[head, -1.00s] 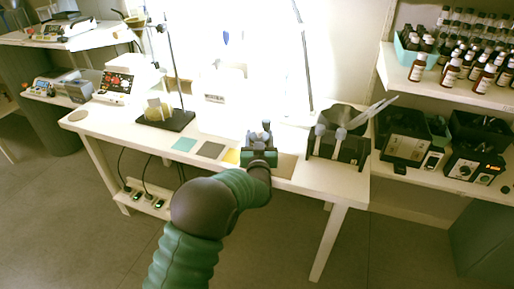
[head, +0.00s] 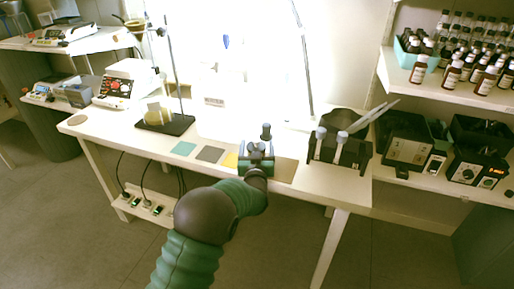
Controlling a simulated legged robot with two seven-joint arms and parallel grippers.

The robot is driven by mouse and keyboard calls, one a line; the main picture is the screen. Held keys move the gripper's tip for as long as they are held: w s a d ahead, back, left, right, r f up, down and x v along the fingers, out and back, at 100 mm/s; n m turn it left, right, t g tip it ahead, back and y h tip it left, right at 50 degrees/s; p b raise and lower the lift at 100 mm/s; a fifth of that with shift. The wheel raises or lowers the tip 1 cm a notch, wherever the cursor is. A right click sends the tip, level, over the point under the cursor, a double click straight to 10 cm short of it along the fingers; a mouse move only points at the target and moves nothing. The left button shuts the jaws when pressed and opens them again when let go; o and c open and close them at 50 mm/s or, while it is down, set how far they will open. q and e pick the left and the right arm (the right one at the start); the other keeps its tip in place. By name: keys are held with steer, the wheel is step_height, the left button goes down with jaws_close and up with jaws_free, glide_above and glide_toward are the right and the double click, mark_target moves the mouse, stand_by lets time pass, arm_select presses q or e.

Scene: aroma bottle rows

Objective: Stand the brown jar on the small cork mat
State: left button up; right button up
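My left gripper (head: 257,152) is over the front part of the white table, between the yellow and tan squares. A small dark upright piece shows at its far end; I cannot tell whether it is a held jar or part of the gripper. A flat round brown mat (head: 77,120), cork-like, lies bare at the table's left end, far left of the gripper. A flat tan square (head: 285,169) lies just right of the gripper, partly hidden by it. I cannot pick out the brown jar for certain. My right gripper is not in view.
Teal (head: 184,148), grey (head: 210,154) and yellow (head: 231,159) squares lie left of the gripper. A dark-based stand (head: 166,124) stands behind them. A black holder (head: 338,150) with upright tools is to the right. Brown bottles (head: 453,72) fill the right shelf.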

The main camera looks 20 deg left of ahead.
arm_select(q)
steer(key=p+v, duration=0.2)
steer(key=v, duration=1)
